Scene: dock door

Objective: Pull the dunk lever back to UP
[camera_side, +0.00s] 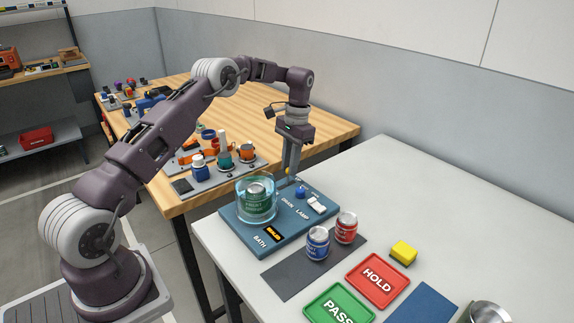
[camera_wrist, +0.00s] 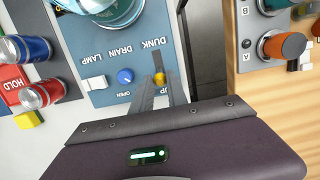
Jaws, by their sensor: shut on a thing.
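The yellow also shows small in the side view (camera_side: 288,171), at the panel's far edge. My gripper (camera_side: 289,173) points down there with its fingers closed on the lever; in the wrist view the fingers (camera_wrist: 160,88) hide part of it. The lever's exact tilt cannot be told. The blue-grey panel (camera_side: 237,222) carries the glass bath (camera_side: 242,187), which has a green-labelled can (camera_side: 257,204) inside it.
A blue drain knob (camera_side: 300,192) and a white lamp switch (camera_side: 317,204) sit close by the lever. Blue (camera_side: 317,243) and red (camera_side: 346,227) cans stand on a dark mat in front. A yellow block (camera_side: 403,253) lies beyond.

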